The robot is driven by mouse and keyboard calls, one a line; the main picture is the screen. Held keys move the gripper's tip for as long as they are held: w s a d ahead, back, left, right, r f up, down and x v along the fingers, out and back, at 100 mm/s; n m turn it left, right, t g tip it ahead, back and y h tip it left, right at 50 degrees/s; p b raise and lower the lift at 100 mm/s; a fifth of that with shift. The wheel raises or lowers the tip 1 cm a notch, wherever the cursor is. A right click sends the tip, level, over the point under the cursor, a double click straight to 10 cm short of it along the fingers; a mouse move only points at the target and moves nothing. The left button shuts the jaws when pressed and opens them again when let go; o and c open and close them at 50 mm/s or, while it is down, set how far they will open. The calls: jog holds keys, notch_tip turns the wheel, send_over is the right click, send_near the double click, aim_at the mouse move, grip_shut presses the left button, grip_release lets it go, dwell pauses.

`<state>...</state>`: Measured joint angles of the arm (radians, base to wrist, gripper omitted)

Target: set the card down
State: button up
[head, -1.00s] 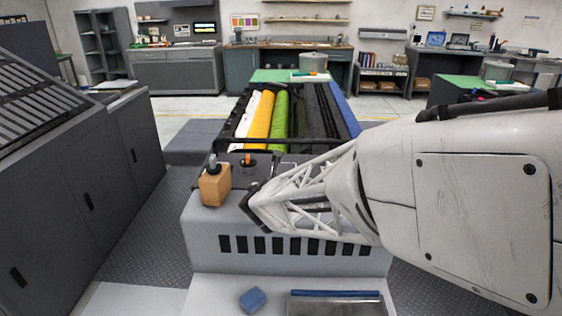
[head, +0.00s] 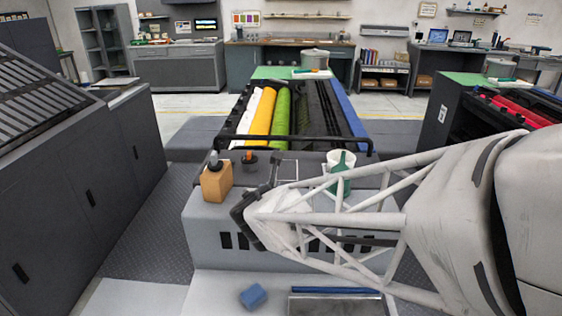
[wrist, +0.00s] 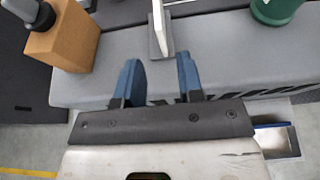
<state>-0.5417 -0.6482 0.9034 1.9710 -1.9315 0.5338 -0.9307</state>
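What looks like the card (wrist: 160,30) stands on edge in the wrist view, a thin grey plate with a white edge, just beyond my fingertips. In the head view a pale panel (head: 287,167), probably the same card, shows on top of the grey ink unit (head: 205,238). My gripper (wrist: 158,72) has its two blue fingers spread, with a clear gap and nothing visibly pinched between them. In the head view my gripper (head: 266,190) is over the unit's near top edge, its fingers mostly hidden. Whether the card rests fully on its base is hard to see.
A tan block with a dark knob (head: 216,182) stands left of my gripper. Coloured rollers (head: 261,112) and a dark bar lie behind. A blue sponge (head: 253,296) and grey tray (head: 335,306) are in front.

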jog(key=shift+v, duration=0.95)
jog(key=s+d+r+m+g+h, duration=0.2)
jog(key=s+d+m+g+h, duration=0.15)
jog(key=d+m, duration=0.6)
jog(key=s+d+r+m+g+h, duration=0.2)
jog(key=s+d+m, duration=0.2)
jog(key=d+m, duration=0.5)
jog(key=s+d+m+g+y, duration=0.2)
jog(key=s+m, duration=0.6)
jog(key=m, duration=0.1)
jog(key=s+d+m+g+y, duration=0.3)
jog(key=s+m, duration=0.5)
jog(key=shift+s+d+f+m, duration=0.15)
jog(key=shift+s+f+m, duration=0.05)
jog(key=shift+f+m, duration=0.15)
jog(key=shift+g+y, duration=0.25)
